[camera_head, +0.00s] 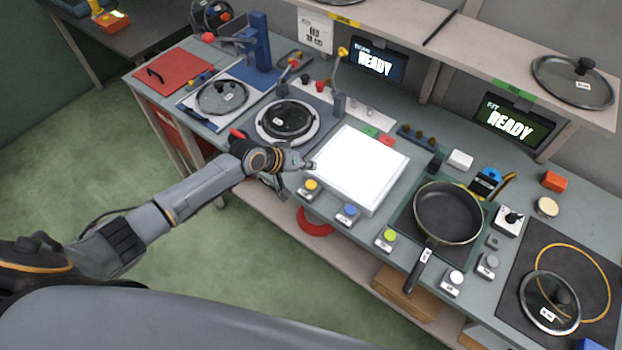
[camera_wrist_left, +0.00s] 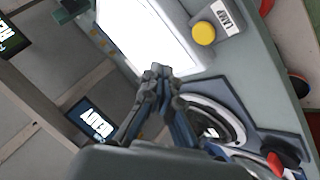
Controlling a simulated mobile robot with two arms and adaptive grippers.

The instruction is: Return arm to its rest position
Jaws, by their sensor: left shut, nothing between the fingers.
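My left arm reaches in from the left in the head view. Its gripper (camera_head: 308,165) is at the front left edge of the bright white lamp panel (camera_head: 357,166), above the bench. In the left wrist view the gripper (camera_wrist_left: 158,72) has its fingers together with nothing between them. The lamp panel (camera_wrist_left: 135,35) and its yellow button (camera_wrist_left: 203,33) lie beyond the fingertips there. My right gripper does not show in either view.
A black pan (camera_head: 447,214) sits right of the panel. Glass lids lie on the left fixtures (camera_head: 222,97), the right mat (camera_head: 549,302) and the shelf (camera_head: 574,80). Two READY screens (camera_head: 377,63) stand behind. Several coloured buttons line the bench's front edge. Green floor is open at left.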

